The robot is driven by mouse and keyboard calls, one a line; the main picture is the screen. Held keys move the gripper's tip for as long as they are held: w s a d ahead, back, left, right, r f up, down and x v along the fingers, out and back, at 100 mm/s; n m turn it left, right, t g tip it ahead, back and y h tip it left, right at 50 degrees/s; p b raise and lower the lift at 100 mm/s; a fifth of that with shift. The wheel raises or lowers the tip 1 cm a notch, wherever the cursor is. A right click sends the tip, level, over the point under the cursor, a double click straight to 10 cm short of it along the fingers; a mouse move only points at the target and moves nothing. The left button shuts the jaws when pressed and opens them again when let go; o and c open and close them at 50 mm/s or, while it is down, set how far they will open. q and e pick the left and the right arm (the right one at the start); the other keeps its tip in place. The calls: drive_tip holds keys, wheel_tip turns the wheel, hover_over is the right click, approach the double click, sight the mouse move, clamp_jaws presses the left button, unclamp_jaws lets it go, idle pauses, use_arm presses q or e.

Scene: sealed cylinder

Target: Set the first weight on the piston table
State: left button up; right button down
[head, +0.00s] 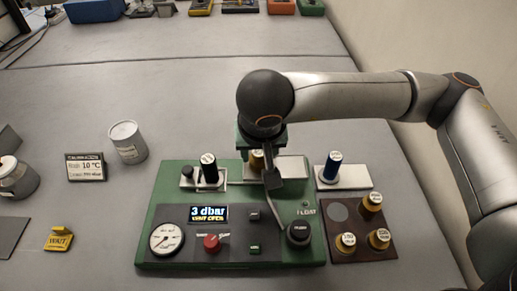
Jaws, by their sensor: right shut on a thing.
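My right gripper (262,165) reaches in from the right over the back of the green console (148,235). It is shut on a small brass weight with a pale top (257,161), largely hidden by the gripper. The weight is over a white plate (293,168); I cannot tell whether it touches anything beneath. The piston table is not clearly visible under the gripper. A brown tray (362,255) at the right holds several brass weights, one of them at the front left (346,242), and has one empty round spot at its back left. My left gripper is not in view.
A grey can (127,143) stands left.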

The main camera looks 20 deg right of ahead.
drive_tip(key=shift+f+b, duration=0.15)
drive_tip(key=shift+b, duration=0.15)
drive_tip(key=shift+c, duration=1.7)
unclamp_jaws()
drive_tip(key=shift+r+p, duration=0.3)
drive_tip(key=shift+p, duration=0.05)
drive_tip(key=b+v, duration=0.1)
drive_tip(key=v, duration=1.1)
drive_tip(key=shift+s, duration=0.15)
drive_tip(key=shift+f, duration=0.15)
